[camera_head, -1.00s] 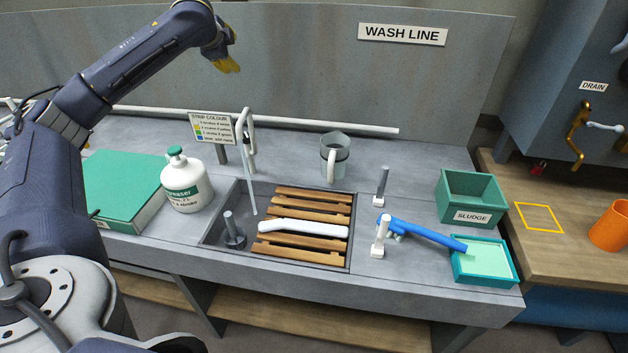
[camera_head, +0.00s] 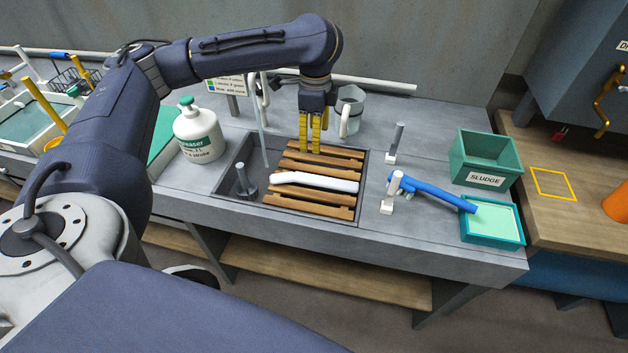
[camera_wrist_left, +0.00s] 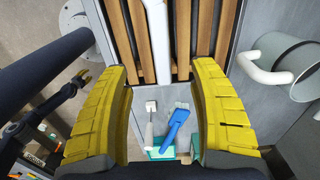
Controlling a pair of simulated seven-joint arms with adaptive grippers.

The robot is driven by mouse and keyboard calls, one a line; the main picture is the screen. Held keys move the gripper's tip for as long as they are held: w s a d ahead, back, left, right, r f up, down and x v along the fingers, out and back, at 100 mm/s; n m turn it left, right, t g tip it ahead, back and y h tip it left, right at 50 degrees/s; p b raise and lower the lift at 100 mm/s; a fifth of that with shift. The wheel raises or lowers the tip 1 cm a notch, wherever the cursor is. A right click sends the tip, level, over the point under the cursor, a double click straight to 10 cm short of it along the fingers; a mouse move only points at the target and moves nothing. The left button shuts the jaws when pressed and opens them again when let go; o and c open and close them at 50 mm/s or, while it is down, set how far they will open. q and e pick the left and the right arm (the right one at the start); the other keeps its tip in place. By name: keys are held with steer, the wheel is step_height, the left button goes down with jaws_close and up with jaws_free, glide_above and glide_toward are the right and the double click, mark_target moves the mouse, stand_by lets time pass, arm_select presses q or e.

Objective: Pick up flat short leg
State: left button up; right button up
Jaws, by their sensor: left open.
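A white, flat, slightly bent bar (camera_head: 315,182), which looks like the leg, lies lengthwise across the wooden slats (camera_head: 310,197) in the sink. In the left wrist view the white bar (camera_wrist_left: 160,45) runs between the fingers, beyond their tips. My left gripper (camera_head: 313,150) points down over the back slats, behind the bar. Its yellow fingers (camera_wrist_left: 160,75) are wide apart with nothing between them. In the left wrist view a small dark arm with a yellowish tip (camera_wrist_left: 82,78), perhaps my right gripper, shows at the left, too small to read.
A grey jug (camera_head: 350,108) stands close right of my left gripper. A white tap stands left. A degreaser bottle (camera_head: 198,135) is left of the sink (camera_head: 228,185). A sludge bin (camera_head: 485,158) stands behind.

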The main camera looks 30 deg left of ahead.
arm_select(q)
glide_above(314, 178)
step_height(314, 178, down, 11)
steer(key=shift+w+r, duration=0.1)
steer(key=shift+r, duration=0.1)
steer(key=shift+f, duration=2.9)
jaws_close()
steer(key=shift+r, duration=0.15)
